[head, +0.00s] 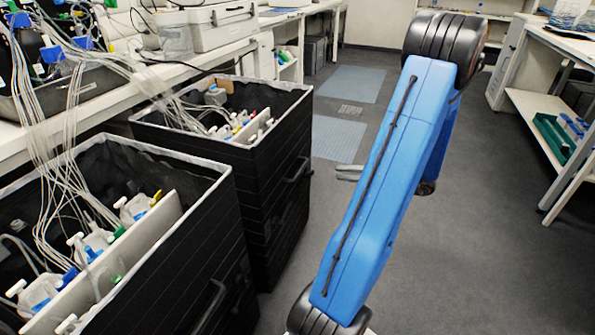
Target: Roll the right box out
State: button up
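The right box (262,190) is a tall black fabric bin with a pale rim, standing on the floor beside the left bench. Its dark handle (298,170) is on the side facing the aisle. Bottles with coloured caps and tubing show inside it. My gripper (348,172) is right of the handle, apart from it in the picture. Two grey fingertips show with a narrow gap between them and nothing visible in the gap; the rest is hidden behind my blue arm.
A similar left box (190,270) stands nearer, also holding bottles; tubes run from both up to the bench (110,105). A right bench (560,105) has a lower shelf with a green tray (553,138). The grey floor (455,250) between is clear, with lighter floor panels (350,84) farther back.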

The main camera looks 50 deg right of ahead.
aim_at(301, 168)
jog(key=x, duration=1.7)
jog(key=shift+w, duration=0.1)
jog(key=shift+a, duration=0.1)
grip_shut()
